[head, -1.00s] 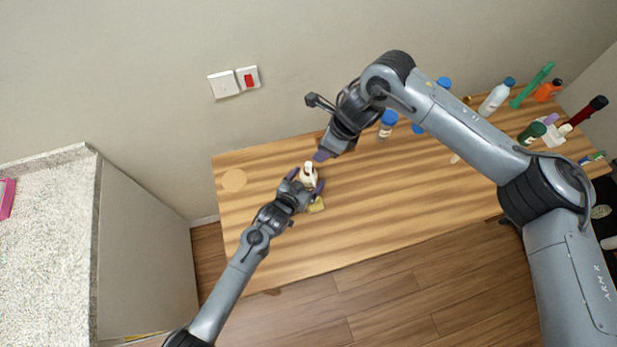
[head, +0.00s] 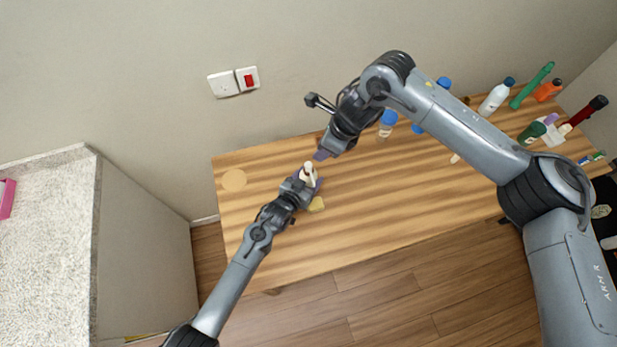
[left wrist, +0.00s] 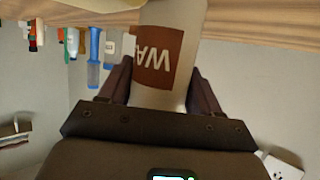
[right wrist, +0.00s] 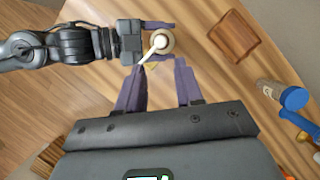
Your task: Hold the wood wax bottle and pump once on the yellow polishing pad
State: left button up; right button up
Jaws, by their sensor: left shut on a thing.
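The wood wax bottle (head: 308,172) is pale with a white pump head and stands upright on the wooden table. My left gripper (head: 308,181) is shut on its body. In the left wrist view the bottle (left wrist: 158,57) fills the space between the fingers, its brown label upside down. The yellow polishing pad (head: 316,204) lies just below the bottle in the head view, partly covered by my left gripper. My right gripper (right wrist: 159,87) is open and empty, close to the pump head (right wrist: 160,42), whose spout points toward its fingers. In the head view it is just above right of the bottle.
A blue-capped bottle (head: 387,121) stands behind my right arm. Several bottles, including a white one (head: 494,98), crowd the right end. The table's front middle is clear.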

jog(key=shift+m, duration=0.3)
jog(key=c, duration=0.5)
jog(key=shift+w+d+m, duration=0.1)
jog(key=shift+m, duration=0.4)
grip_shut()
jog(key=w+d+r+m+t+h, duration=0.1)
jog(key=w+r+m+t+h, duration=0.15)
jog(key=w+r+m, duration=0.65)
jog(key=w+d+r+m+t+h, duration=0.1)
jog(key=w+r+m+t+h, duration=0.2)
jog(key=m, duration=1.2)
jog(key=w+d+r+m+t+h, duration=0.1)
jog(key=w+r+m+t, duration=0.4)
jog(key=m, duration=0.6)
jog(key=shift+s+a+f+m+g+y, duration=0.45)
jog(key=shift+s+a+f+m+g, duration=0.75)
jog(key=shift+s+f+m+g, duration=1.95)
jog(key=shift+s+a+f+m+g+y, duration=0.45)
jog(key=shift+s+a+f+m+g, duration=1.1)
jog(key=shift+f, duration=3.2)
jog(key=shift+s+a+f+m+g+y, duration=0.45)
jog(key=shift+s+a+f+m+g, duration=0.6)
jog(key=shift+s+f+m, duration=2.5)
